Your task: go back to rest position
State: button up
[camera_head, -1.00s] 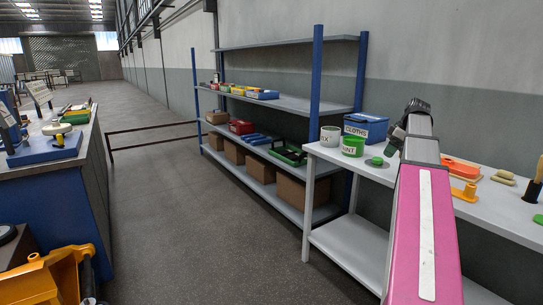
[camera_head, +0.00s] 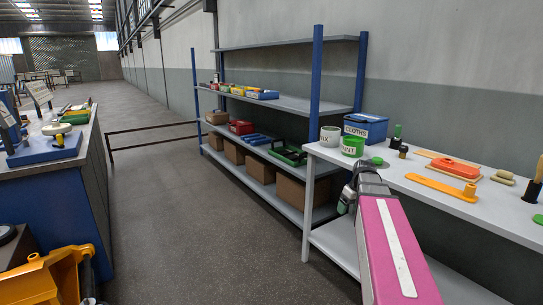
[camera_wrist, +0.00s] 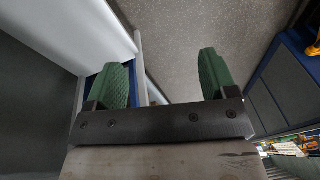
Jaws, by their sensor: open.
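My gripper (camera_wrist: 164,84) shows in the wrist view with its two green fingers spread wide and nothing between them. Past the fingers there are the grey floor and a pale bench edge. In the head view my pink arm reaches up from the bottom right, and its wrist end is in front of the bench's near-left edge, below the bench top. The fingers themselves are hard to make out there.
The grey bench (camera_head: 432,205) carries a blue CLOTHS box (camera_head: 366,126), a green-labelled tub (camera_head: 352,146), a white tub (camera_head: 330,135), an orange flat tool (camera_head: 441,187) and a red-orange item (camera_head: 456,168). A shelf rack (camera_head: 290,103) stands behind. The floor (camera_head: 215,220) to the left is open.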

jog(key=s+a+f+m+h, duration=0.1)
jog(key=s+a+f+m, duration=0.1)
jog(key=s+a+f, duration=0.4)
jog(key=s+a+f+m+g+h, duration=0.1)
jog(key=s+a+f+m, duration=0.2)
jog(key=s+a+f, duration=0.3)
notch_tip(320, 180, down, 6)
jog(key=shift+s+a+r, duration=0.2)
jog(key=shift+s+r, duration=0.05)
jog(key=shift+s, duration=0.6)
